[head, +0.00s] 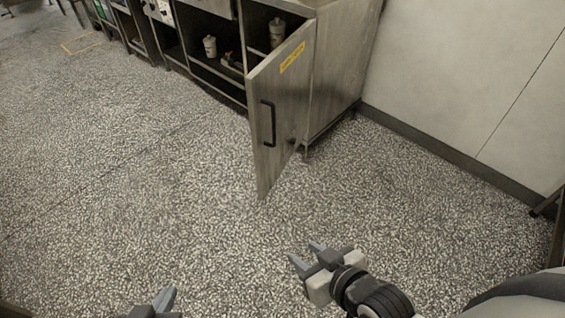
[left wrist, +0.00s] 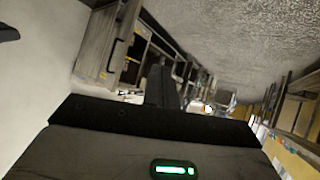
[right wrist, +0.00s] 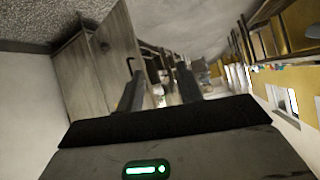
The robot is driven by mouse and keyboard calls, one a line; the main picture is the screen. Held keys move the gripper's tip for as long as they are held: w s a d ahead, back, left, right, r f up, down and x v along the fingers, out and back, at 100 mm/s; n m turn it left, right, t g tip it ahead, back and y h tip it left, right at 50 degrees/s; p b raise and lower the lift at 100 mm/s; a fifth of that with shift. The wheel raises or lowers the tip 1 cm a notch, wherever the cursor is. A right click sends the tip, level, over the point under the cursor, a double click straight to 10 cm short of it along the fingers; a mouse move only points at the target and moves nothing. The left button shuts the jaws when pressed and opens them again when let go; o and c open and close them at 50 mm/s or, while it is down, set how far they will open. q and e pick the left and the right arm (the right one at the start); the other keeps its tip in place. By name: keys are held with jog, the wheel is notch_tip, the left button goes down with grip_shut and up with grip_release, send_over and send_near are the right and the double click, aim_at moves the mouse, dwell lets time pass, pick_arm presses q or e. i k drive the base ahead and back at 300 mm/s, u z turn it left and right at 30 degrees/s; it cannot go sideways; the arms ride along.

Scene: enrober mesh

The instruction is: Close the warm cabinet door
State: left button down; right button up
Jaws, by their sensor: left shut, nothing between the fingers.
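The warm cabinet door (head: 284,120) stands wide open in the head view, swung out from the cabinet (head: 342,65) into the room. It has a dark bar handle (head: 268,123) and a yellow label (head: 292,57). The door also shows in the right wrist view (right wrist: 118,48). My left gripper (head: 165,298) is at the bottom edge of the head view, shut and empty; its fingers are together in the left wrist view (left wrist: 160,84). My right gripper (head: 305,253) is open and empty, nearer to me than the door and below it in the picture. Neither gripper touches the door.
Pale canisters (head: 210,46) stand inside the open cabinet shelves. Other metal counters run off to the upper left. A light wall (head: 460,80) with a dark baseboard (head: 440,145) stands on the right. The speckled floor (head: 130,170) around the door is clear.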

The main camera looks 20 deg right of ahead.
aim_at(278, 89)
jog(key=z, duration=0.85)
jog(key=i, duration=0.9)
jog(key=u, duration=0.1)
